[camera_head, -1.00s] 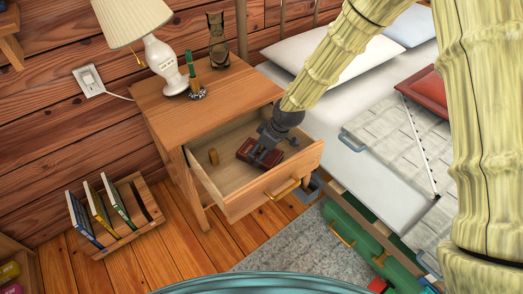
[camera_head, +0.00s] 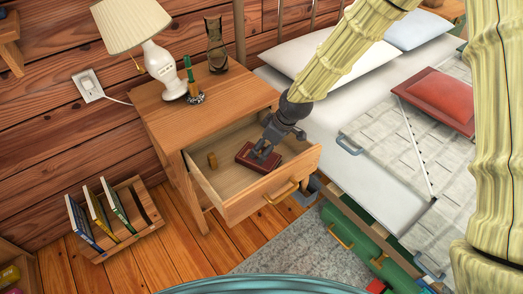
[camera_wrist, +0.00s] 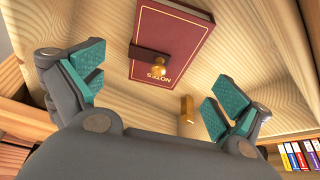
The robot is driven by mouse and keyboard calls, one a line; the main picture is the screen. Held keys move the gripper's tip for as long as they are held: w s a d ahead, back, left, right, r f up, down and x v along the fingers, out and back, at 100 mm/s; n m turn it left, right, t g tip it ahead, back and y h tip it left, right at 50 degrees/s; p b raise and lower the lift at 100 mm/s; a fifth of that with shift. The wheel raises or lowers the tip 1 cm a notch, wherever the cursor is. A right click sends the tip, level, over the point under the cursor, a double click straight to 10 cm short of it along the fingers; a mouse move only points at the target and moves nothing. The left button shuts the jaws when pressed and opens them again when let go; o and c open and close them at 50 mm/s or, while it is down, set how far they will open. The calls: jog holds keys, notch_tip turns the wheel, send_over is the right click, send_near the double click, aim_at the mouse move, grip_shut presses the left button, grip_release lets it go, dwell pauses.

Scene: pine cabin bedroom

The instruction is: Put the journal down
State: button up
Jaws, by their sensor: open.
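The journal is a dark red book (camera_head: 247,156) lying flat on the bottom of the open drawer. The wrist view shows its cover (camera_wrist: 170,38) with gold lettering reading NOTES and a strap with a round brass clasp at one edge. My gripper (camera_head: 264,151) is just above the journal and hides part of it in the head view. In the wrist view, its teal-padded fingers (camera_wrist: 155,92) are spread wide, with nothing between them. The journal lies beyond the fingertips, apart from them.
The drawer (camera_head: 232,205) is pulled out of a wooden nightstand (camera_head: 205,105) and holds a small tan block (camera_head: 212,160). The bed (camera_head: 330,110) is at right; a book rack (camera_head: 133,223) stands on the floor at left.

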jog(key=v, duration=0.6)
jog(key=shift+p, duration=0.45)
jog(key=shift+s, duration=0.1)
dwell(0.6)
